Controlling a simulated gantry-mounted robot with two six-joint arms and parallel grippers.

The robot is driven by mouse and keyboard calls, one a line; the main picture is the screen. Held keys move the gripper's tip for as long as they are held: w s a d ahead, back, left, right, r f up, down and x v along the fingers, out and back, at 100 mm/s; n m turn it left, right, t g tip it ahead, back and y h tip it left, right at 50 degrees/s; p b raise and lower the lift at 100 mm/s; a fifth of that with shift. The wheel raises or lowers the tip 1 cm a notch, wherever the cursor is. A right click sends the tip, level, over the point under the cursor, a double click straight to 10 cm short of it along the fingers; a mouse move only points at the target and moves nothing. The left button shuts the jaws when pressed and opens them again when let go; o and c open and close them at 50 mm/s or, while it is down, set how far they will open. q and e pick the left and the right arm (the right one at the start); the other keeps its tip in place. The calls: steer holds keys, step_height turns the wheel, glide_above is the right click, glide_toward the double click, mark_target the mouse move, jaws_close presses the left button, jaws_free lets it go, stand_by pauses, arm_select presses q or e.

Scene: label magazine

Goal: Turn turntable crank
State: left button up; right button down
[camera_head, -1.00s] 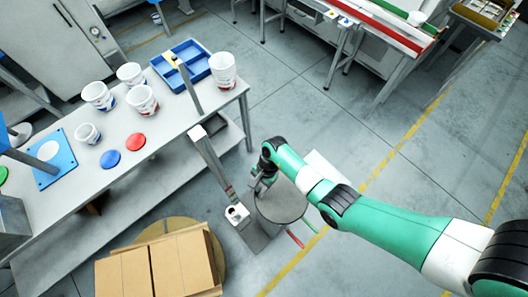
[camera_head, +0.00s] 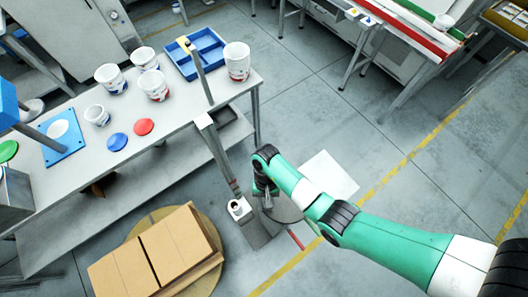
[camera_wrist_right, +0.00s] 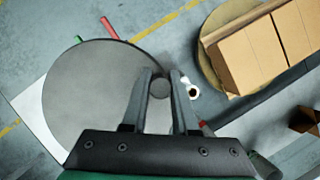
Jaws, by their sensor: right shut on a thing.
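A tan round turntable (camera_head: 134,232) carries cardboard boxes (camera_head: 160,250) at the bottom. To its right is a flat grey disc (camera_head: 287,208), partly hidden by my right arm; it shows whole in the right wrist view (camera_wrist_right: 90,100). A small dark round knob (camera_wrist_right: 160,88) sits at the disc's edge, apparently the crank handle. My right gripper (camera_wrist_right: 160,84) is shut on this knob, one finger on each side. In the head view the right gripper (camera_head: 266,201) is over the disc's left part, and its fingertips are hard to see. My left gripper is not in view.
A post (camera_head: 222,155) with a white cup-like part (camera_head: 239,207) at its foot stands just left of the gripper. A workbench (camera_head: 190,120) with tubs and a blue tray (camera_head: 195,53) is at upper left. Open floor lies right.

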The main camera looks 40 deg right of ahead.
steer(key=shift+s, duration=0.2)
stand_by(0.4)
steer(key=c, duration=0.7)
jaws_free()
steer(key=shift+w+r, duration=0.15)
steer(key=shift+r, duration=0.15)
steer(key=p+v, duration=0.3)
steer(key=v, duration=0.3)
steer(key=shift+w+d+r+p, duration=0.1)
steer(key=shift+w+r+p, duration=0.05)
steer(key=shift+r+p, duration=0.2)
